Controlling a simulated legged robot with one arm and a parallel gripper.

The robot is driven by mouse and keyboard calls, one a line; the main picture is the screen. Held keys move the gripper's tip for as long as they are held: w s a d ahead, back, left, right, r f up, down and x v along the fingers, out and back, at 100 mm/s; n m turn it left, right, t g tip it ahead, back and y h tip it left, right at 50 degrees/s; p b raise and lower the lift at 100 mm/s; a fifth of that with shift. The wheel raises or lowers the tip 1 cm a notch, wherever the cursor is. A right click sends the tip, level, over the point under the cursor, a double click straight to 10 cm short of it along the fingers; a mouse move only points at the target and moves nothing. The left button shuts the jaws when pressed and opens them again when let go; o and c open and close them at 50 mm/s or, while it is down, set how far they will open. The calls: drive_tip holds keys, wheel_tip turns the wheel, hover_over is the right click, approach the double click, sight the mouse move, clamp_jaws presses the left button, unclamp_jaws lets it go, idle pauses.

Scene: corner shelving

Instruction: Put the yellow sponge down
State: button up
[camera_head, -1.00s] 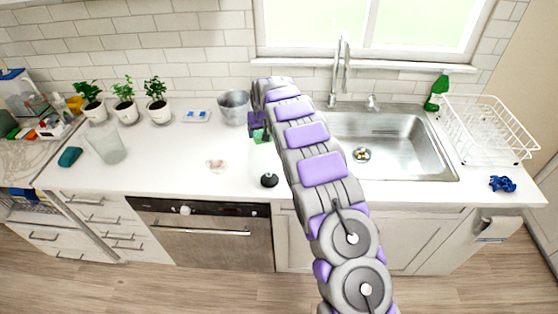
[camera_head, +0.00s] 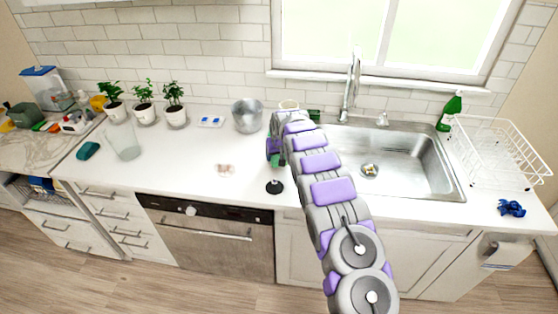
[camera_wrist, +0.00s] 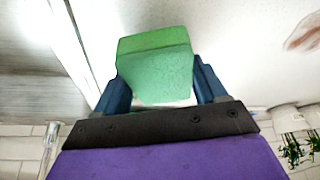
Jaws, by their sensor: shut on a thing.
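No yellow sponge shows; the sponge (camera_wrist: 155,75) in my gripper (camera_wrist: 163,84) looks green in the wrist view. It sits between the two blue fingers, which are shut on it. In the head view, my gripper (camera_head: 273,147) is over the counter left of the sink, with a bit of green at its lower end. My arm hides part of it. The white counter (camera_head: 190,165) lies below. I cannot tell whether the sponge touches it.
A black stopper-like item (camera_head: 275,187) is close below my gripper. A metal pot (camera_head: 247,116) and a pale cup (camera_head: 289,105) stand behind. The sink (camera_head: 410,150) is to the right. A glass (camera_head: 124,142) and a teal sponge (camera_head: 88,150) are at left.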

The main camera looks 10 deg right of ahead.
sight(276, 157)
drive_tip(key=shift+a+f, duration=0.4)
drive_tip(key=shift+f, duration=0.25)
drive_tip(key=shift+a+f, duration=0.35)
drive_tip(key=shift+f, duration=0.25)
drive_tip(key=shift+a+r, duration=0.1)
drive_tip(key=shift+d+f, duration=0.2)
drive_tip(key=shift+d, duration=0.65)
drive_tip(key=o, duration=0.9)
drive_tip(key=shift+s+a, duration=0.1)
drive_tip(key=shift+a, duration=0.45)
drive_tip(key=shift+o, duration=0.2)
drive_tip(key=shift+d+f, duration=0.1)
drive_tip(key=shift+d, duration=0.15)
